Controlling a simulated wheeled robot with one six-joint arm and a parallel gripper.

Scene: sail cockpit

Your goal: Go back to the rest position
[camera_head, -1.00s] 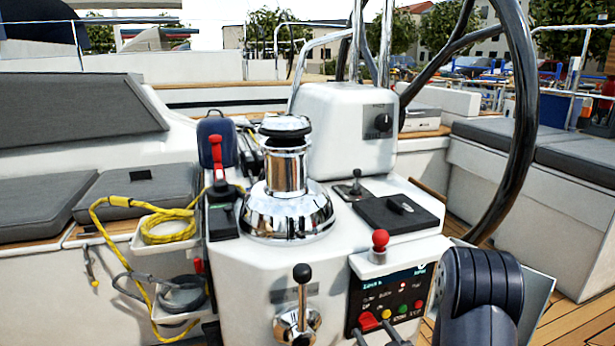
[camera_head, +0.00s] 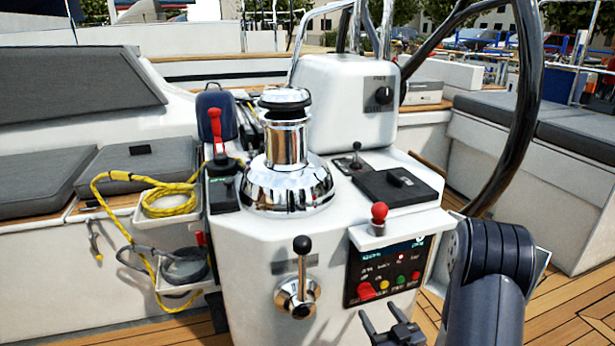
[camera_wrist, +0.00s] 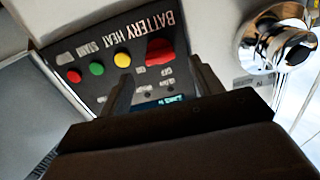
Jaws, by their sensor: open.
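My gripper (camera_head: 392,324) is at the bottom of the head view, in front of the white console and below its control panel (camera_head: 352,283). Its two dark fingers are apart with nothing seen between them. In the wrist view my gripper (camera_wrist: 160,82) shows open against the panel, which appears upside down with a red switch (camera_wrist: 160,50) and yellow, green and red buttons. The fingers hide part of the panel's display. I cannot tell the exact gap between fingertips and panel, but the head view shows the fingers below the buttons.
The console carries a chrome winch (camera_head: 288,165), a black-knobbed lever (camera_head: 299,280) and a red-knobbed lever (camera_head: 379,215). A large steering wheel (camera_head: 524,100) stands behind. Side trays at left hold yellow rope (camera_head: 168,203). Wooden deck (camera_head: 585,320) lies open at the lower right.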

